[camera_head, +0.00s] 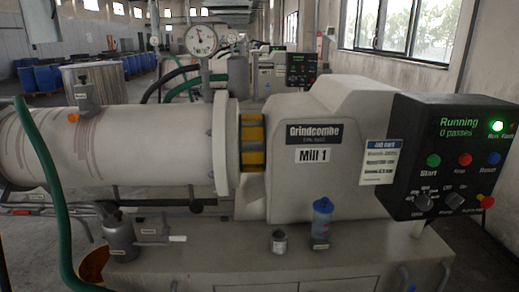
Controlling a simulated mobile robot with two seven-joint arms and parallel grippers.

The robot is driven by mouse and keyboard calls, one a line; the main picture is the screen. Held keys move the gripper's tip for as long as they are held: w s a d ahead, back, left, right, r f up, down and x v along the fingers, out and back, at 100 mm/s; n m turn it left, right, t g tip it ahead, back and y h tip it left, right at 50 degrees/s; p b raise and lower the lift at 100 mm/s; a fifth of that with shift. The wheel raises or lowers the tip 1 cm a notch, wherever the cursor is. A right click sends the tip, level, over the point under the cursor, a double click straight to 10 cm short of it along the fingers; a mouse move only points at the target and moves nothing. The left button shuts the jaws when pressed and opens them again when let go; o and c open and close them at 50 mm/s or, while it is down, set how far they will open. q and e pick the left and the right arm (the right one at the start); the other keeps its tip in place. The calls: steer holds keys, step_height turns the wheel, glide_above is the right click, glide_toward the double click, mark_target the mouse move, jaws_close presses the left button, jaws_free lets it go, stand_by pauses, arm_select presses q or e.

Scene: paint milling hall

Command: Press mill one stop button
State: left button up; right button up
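The Mill 1 machine (300,190) fills the middle, with a white plate reading "Mill 1" on its housing. Its dark control panel (455,150) is at the right. The panel's display (460,128) reads "Running, 0 passes" in green. Below it is a row of three buttons: the green Start button (433,160), the red stop button (465,159) and the blue Reset button (494,158). A green run lamp (497,127) is lit at the panel's upper right. Neither of my grippers is in view, and nothing covers the buttons.
Dark knobs (423,202) and a red mushroom button (487,202) on yellow sit lower on the panel. A blue-topped bottle (322,218) and a small metal can (279,241) stand on the machine's base. A green hose (50,190) hangs at the left. Another panel (301,68) is farther back.

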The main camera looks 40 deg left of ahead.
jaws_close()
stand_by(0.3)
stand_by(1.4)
